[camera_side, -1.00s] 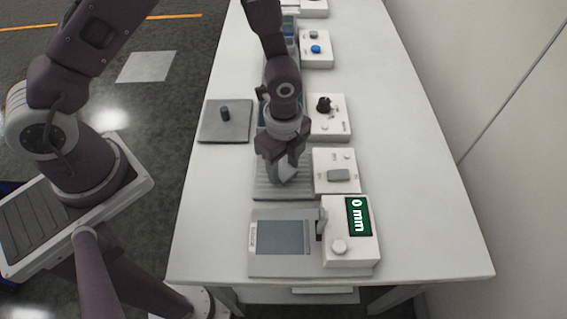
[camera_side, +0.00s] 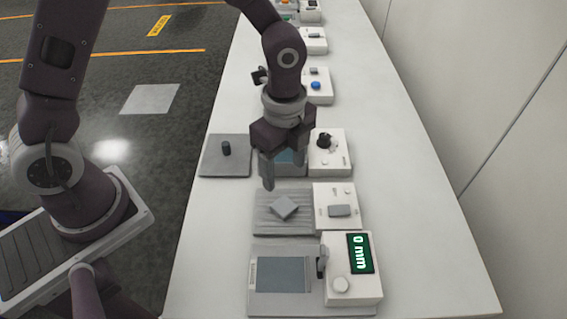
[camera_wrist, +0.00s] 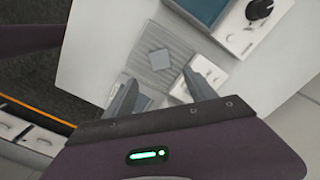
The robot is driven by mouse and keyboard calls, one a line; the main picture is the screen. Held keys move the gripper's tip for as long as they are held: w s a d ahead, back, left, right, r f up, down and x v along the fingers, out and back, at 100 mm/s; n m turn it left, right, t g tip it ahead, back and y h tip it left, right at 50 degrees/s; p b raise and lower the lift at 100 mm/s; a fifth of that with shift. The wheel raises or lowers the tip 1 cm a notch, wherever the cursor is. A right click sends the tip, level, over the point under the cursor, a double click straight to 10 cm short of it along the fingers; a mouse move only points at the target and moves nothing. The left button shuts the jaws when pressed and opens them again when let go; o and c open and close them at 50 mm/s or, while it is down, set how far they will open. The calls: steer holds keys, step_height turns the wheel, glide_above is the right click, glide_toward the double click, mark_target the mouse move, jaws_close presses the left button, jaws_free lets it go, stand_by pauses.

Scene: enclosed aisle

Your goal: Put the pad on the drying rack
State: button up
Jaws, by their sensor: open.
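The pad (camera_side: 285,208) is a small flat grey square. It lies turned at an angle on the ribbed grey drying rack (camera_side: 262,226), within the rack's edges. In the wrist view the pad (camera_wrist: 160,60) rests on the rack's ribs (camera_wrist: 178,42). My gripper (camera_side: 287,170) is above and behind the pad in the side view, apart from it. In the wrist view its fingers (camera_wrist: 158,80) are spread and nothing is between them.
A white unit with a grey button (camera_side: 337,208) stands right of the rack. A device with a green "0 mm" display (camera_side: 360,253) and its plate (camera_side: 283,273) are in front. A dark-knobbed unit (camera_side: 329,152) and a plate with a black peg (camera_side: 226,155) are behind.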

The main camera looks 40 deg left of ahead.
steer(key=s+a+r+n+t, duration=0.1)
steer(key=s+a+r+n, duration=0.1)
steer(key=a+r+n, duration=0.3)
steer(key=s+a+r+n+t, duration=0.2)
steer(key=r, duration=0.6)
steer(key=s+a+r+n+t, duration=0.2)
steer(key=s+r+n, duration=0.4)
steer(key=s+n, duration=0.5)
steer(key=shift+s+a+r+t, duration=0.15)
steer(key=shift+s+a+t, duration=0.15)
steer(key=shift+s+a, duration=0.4)
